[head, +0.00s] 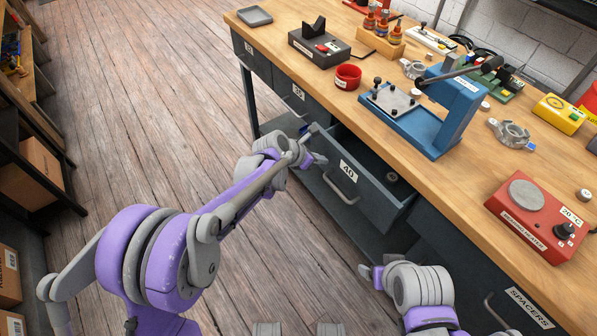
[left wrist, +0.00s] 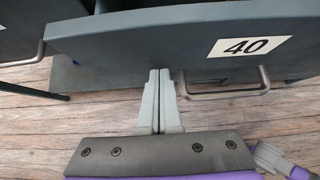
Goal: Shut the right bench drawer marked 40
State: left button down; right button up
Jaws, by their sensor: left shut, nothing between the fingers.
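The drawer marked 40 (head: 368,182) stands pulled out from the bench, with its dark front, white label and bar handle (head: 341,188) facing the aisle. A small round part lies inside it. In the left wrist view, the drawer front (left wrist: 130,32) spans the upper picture, with its handle (left wrist: 228,92) right of my fingers. My left gripper (head: 318,160) is shut and empty at the left part of the drawer front, left of the handle; I cannot tell whether it touches. My right gripper (head: 367,272) is low, below the drawer in the head view; its jaws are unclear.
The wooden bench top (head: 400,150) carries a blue press (head: 440,110), a red cup (head: 348,76) and a red bearing heater (head: 538,215). Drawer 35 (head: 300,95) and the spacers drawer (head: 520,310) flank drawer 40. The plank floor (head: 150,110) to the left is clear.

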pick_arm(q)
jog(key=w+d, duration=0.1)
jog(key=d, duration=0.1)
jog(key=w+d, duration=0.4)
jog(key=shift+d, duration=0.4)
jog(key=shift+w+d+r, duration=0.1)
jog(key=shift+w+d, duration=0.05)
jog(key=shift+d, duration=0.05)
